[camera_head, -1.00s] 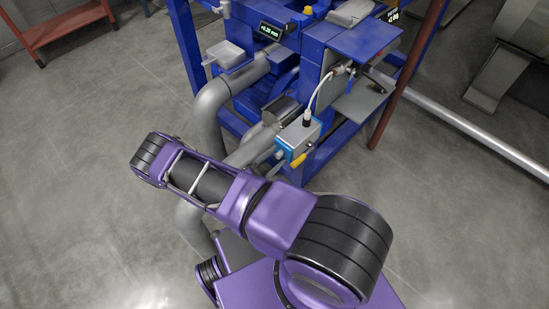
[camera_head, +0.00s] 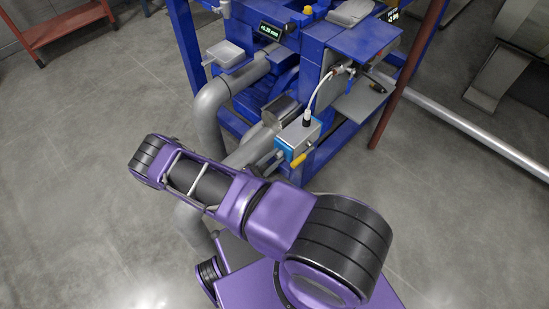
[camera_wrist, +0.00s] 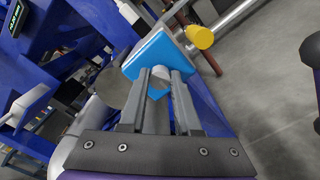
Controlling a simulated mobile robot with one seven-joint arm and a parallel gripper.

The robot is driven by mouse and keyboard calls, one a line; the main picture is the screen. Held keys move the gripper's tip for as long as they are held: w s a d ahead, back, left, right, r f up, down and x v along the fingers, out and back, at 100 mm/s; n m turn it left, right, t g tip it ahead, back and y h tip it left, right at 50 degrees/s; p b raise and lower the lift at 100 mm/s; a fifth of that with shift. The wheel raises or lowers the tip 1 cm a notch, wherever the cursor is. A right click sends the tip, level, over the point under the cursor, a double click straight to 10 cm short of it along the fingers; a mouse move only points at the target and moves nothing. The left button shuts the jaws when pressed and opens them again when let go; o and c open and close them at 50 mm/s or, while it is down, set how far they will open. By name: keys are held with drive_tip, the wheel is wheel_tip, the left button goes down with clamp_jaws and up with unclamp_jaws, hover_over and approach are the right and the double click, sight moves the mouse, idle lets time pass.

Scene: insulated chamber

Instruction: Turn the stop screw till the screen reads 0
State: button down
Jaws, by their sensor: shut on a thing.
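In the wrist view my gripper (camera_wrist: 160,77) is shut on a short pale grey round piece, the stop screw (camera_wrist: 160,71), in front of a bright blue plate (camera_wrist: 152,52). A small blue piece shows between the fingers, just below the screw. In the head view my gripper is mostly hidden behind my purple arm, beside the grey box with the blue face (camera_head: 285,149). The screen (camera_head: 270,31) on the blue frame shows a small green reading in mm, seemingly +0.20; its digits are hard to read. It also shows in the wrist view (camera_wrist: 15,18), tilted.
A yellow-ended handle (camera_head: 297,159) sticks out close to the screw; its yellow end (camera_wrist: 201,37) is right of my fingers in the wrist view. A large grey pipe (camera_head: 209,108) runs beside my arm. A red-brown post (camera_head: 406,78) stands right.

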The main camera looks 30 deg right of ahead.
drive_tip(key=m, duration=0.5)
drive_tip(key=shift+a+b, duration=0.1)
drive_tip(key=shift+b, duration=0.25)
drive_tip(key=m, duration=0.5)
drive_tip(key=shift+m, duration=0.4)
drive_tip(key=shift+w, duration=0.1)
drive_tip(key=c, duration=0.6)
unclamp_jaws()
drive_tip(key=v, duration=1.7)
drive_tip(key=shift+a, duration=0.15)
